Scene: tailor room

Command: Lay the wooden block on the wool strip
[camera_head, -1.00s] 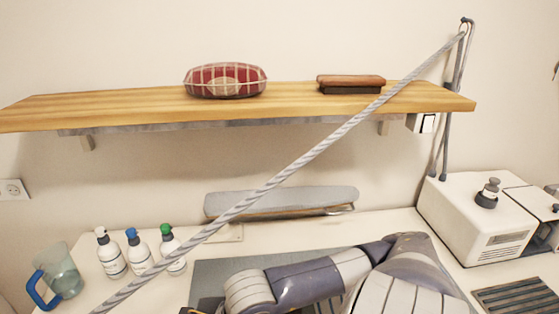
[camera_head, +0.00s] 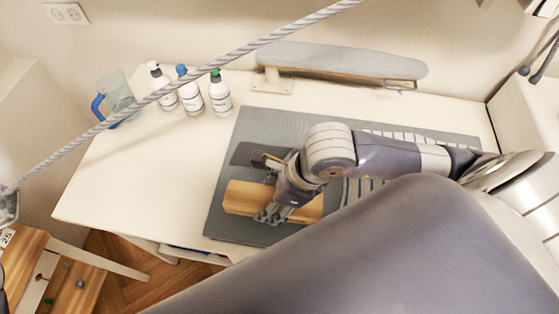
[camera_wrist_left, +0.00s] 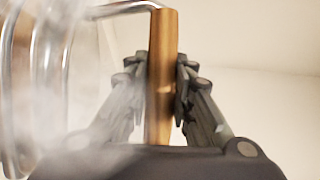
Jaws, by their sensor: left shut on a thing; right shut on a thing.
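The wooden block (camera_head: 241,197) is light brown and lies lengthwise over the grey mat on the table in the head view. My right gripper (camera_head: 272,208) is over its middle, shut on it, and hides part of it. A dark grey strip (camera_head: 247,154), which looks like the wool strip, lies just behind the block, partly hidden by my right gripper. Whether the block overlaps or touches it I cannot tell. In the left wrist view my left gripper (camera_wrist_left: 162,95) is shut on an upright brown wooden handle (camera_wrist_left: 162,45) with bright curved metal beside it. I cannot make out my left gripper in the head view.
Several bottles (camera_head: 191,93) and a clear jug (camera_head: 115,97) stand at the back left. An ironing board (camera_head: 340,62) stands at the back. A grey braided hose (camera_head: 235,52) crosses above the table. The table's left side (camera_head: 150,175) is clear.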

